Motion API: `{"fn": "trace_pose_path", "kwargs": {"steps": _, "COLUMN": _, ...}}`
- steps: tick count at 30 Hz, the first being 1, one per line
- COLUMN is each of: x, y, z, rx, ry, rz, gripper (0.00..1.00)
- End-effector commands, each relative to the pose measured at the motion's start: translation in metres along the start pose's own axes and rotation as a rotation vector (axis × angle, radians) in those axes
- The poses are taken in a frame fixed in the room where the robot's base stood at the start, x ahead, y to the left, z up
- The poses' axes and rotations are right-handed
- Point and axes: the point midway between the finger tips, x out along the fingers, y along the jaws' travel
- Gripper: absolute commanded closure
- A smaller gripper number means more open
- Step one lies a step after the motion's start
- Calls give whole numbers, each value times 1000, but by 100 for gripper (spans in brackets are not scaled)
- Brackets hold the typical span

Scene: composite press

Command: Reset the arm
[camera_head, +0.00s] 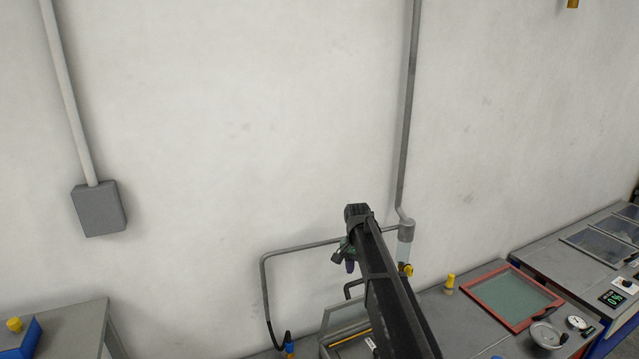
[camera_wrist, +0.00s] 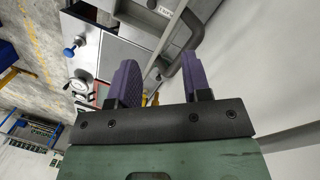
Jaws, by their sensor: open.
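My arm (camera_head: 385,285) is a dark link reaching up from the lower middle of the head view, in front of the wall and above the bench. My gripper (camera_wrist: 160,78) shows in the wrist view as two purple fingers on a dark plate. The fingers are apart with nothing held between them. In the head view only a small part of the gripper shows beside the far end of the arm, mostly hidden.
A bench below carries a red-framed panel (camera_head: 513,295), a yellow-capped item (camera_head: 449,284) and a round gauge (camera_head: 576,322). A grey pipe (camera_head: 408,110) runs down the wall behind my arm. A grey table (camera_head: 70,326) stands at lower left.

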Motion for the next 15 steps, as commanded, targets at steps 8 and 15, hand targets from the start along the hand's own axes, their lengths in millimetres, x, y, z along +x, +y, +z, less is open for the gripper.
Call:
{"fn": "trace_pose_path", "kwargs": {"steps": 8, "x": 154, "y": 133, "z": 200, "rx": -553, "ry": 93, "rz": -78, "gripper": 56}}
{"fn": "trace_pose_path", "kwargs": {"steps": 15, "x": 217, "y": 171, "z": 254, "rx": -571, "ry": 104, "rz": -89, "gripper": 56}}
